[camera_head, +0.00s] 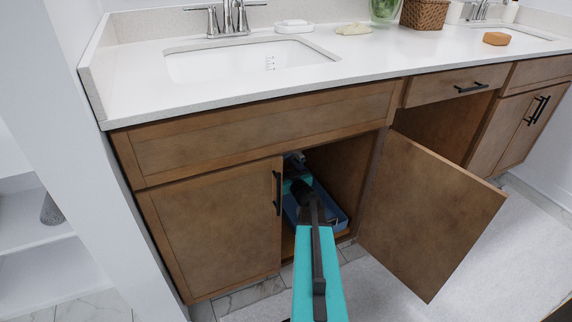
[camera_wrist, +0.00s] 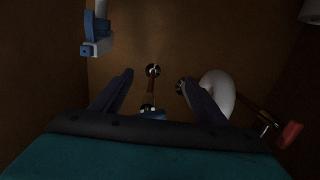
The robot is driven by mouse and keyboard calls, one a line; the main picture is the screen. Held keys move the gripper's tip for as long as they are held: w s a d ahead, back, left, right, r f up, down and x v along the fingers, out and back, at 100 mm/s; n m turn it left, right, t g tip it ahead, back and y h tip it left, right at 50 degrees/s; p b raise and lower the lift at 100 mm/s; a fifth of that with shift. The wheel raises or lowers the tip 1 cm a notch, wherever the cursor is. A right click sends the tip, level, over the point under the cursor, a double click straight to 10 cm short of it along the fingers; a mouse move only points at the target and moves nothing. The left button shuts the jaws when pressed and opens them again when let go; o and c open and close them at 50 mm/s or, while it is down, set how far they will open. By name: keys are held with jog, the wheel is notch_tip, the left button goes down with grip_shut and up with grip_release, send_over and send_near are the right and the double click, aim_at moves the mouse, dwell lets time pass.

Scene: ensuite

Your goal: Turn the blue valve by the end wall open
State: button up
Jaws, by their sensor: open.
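In the wrist view, a small blue part (camera_wrist: 152,115), which looks like the valve's handle, shows low between my fingers. It sits below a copper-coloured pipe (camera_wrist: 151,88) that leads to a round metal fitting (camera_wrist: 153,70) on the cabinet's wall. My gripper (camera_wrist: 156,79) is open, with one dark finger on each side of that pipe. The gripper's body hides the blue part's lower side, and I cannot tell whether a finger touches it. In the head view, my arm reaches through the open cabinet door, and the valve cannot be made out.
A white curved drain pipe (camera_wrist: 218,92) is close to the right finger. A red handle (camera_wrist: 290,134) lies farther right. A blue and white object (camera_wrist: 97,46) is at upper left. The open door (camera_head: 430,215) and closed door (camera_head: 215,225) flank my arm. A blue tray (camera_head: 338,207) lies inside.

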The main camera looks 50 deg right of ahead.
aim_at(286, 157)
jog(key=shift+t, duration=0.5)
jog(key=s+r, duration=0.1)
jog(key=r, duration=0.1)
jog(key=s+r, duration=0.2)
jog(key=r, duration=0.1)
jog(key=shift+a+r, duration=0.3)
jog(key=shift+s+d+r+h, duration=0.2)
jog(key=shift+s+d+h, duration=0.1)
jog(key=shift+s, duration=0.1)
jog(key=shift+c, duration=1.3)
jog(key=shift+w+f, duration=0.3)
jog(key=shift+f, duration=0.35)
jog(key=c, duration=0.3)
jog(key=shift+s+r, duration=0.1)
jog(key=shift+r, duration=0.15)
jog(key=c, duration=0.4)
grip_shut()
